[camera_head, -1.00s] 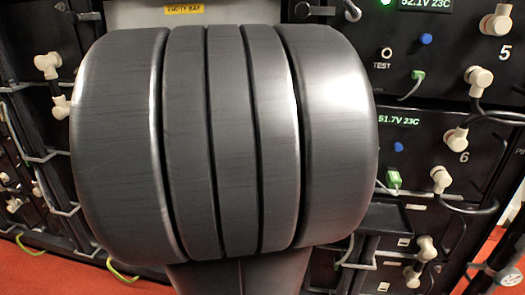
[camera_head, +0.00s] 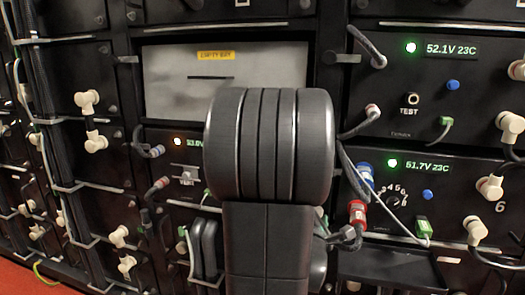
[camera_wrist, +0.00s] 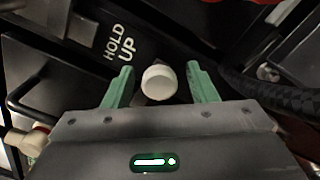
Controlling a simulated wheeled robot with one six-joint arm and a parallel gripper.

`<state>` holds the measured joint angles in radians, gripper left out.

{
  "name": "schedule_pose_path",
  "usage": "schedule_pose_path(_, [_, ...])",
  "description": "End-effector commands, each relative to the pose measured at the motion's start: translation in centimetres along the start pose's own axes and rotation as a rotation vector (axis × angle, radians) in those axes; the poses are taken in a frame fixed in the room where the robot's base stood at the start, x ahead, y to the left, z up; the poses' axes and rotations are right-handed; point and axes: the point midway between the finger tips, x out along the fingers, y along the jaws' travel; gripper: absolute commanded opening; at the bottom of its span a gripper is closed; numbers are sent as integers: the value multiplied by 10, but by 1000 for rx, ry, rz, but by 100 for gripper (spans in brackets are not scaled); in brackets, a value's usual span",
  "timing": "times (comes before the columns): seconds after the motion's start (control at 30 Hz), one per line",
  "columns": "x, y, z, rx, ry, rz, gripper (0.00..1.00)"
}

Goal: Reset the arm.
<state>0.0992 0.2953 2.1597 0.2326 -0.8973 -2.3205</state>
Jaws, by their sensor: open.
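My gripper (camera_wrist: 160,68) shows in the wrist view with its two green fingers apart. A white round cap (camera_wrist: 159,82) lies between the fingers in the picture, with a gap on each side. I cannot tell how far beyond the fingertips it is. In the head view, my arm's dark rounded link (camera_head: 270,145) stands in front of the battery rack and hides part of it. The gripper itself is hidden in that view.
The rack has a bay labelled "EMPTY BAY" (camera_head: 215,55). At right are battery modules with a lit display (camera_head: 428,165), white elbow connectors (camera_head: 490,187) and loose cables. A red-banded plug (camera_head: 357,213) is beside my arm. A "HOLD UP" label (camera_wrist: 122,43) shows in the wrist view.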

Motion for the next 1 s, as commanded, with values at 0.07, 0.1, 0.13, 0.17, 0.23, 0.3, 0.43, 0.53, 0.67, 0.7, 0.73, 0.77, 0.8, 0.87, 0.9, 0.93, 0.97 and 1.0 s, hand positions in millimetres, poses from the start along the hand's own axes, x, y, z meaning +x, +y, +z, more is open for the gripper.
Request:
schedule_pose_path(0.07, [0, 0, 0, 6, 0, 0, 52])
schedule_pose_path(0.1, [0, 0, 0, 6, 0, 0, 52])
schedule_pose_path(0.13, [0, 0, 0, 7, 0, 0, 52])
schedule_pose_path(0.17, [-1, 0, 0, 7, 0, 0, 52])
schedule_pose_path(0.23, [-1, 0, 0, 6, 0, 0, 52])
schedule_pose_path(0.3, [-1, 0, 0, 6, 0, 0, 52])
schedule_pose_path(0.43, [-5, 0, 0, 4, 0, 1, 52])
schedule_pose_path(0.53, [-15, 1, 0, -2, 1, 2, 52])
schedule_pose_path(0.67, [-35, 1, 0, -1, 1, 3, 52])
schedule_pose_path(0.7, [-43, 1, 0, -1, 1, 2, 52])
schedule_pose_path(0.73, [-48, 2, 0, -1, 1, 3, 52])
schedule_pose_path(0.77, [-54, 2, 0, -1, 2, 3, 52])
schedule_pose_path(0.8, [-62, 2, 0, -1, 2, 3, 52])
schedule_pose_path(0.87, [-73, 2, 0, -1, 2, 2, 52])
schedule_pose_path(0.9, [-81, 2, 0, -2, 3, 3, 52])
schedule_pose_path(0.93, [-86, 3, 0, -1, 3, 4, 52])
schedule_pose_path(0.97, [-92, 2, 0, -1, 3, 3, 52])
schedule_pose_path(1.0, [-100, 2, 0, -1, 3, 4, 52])
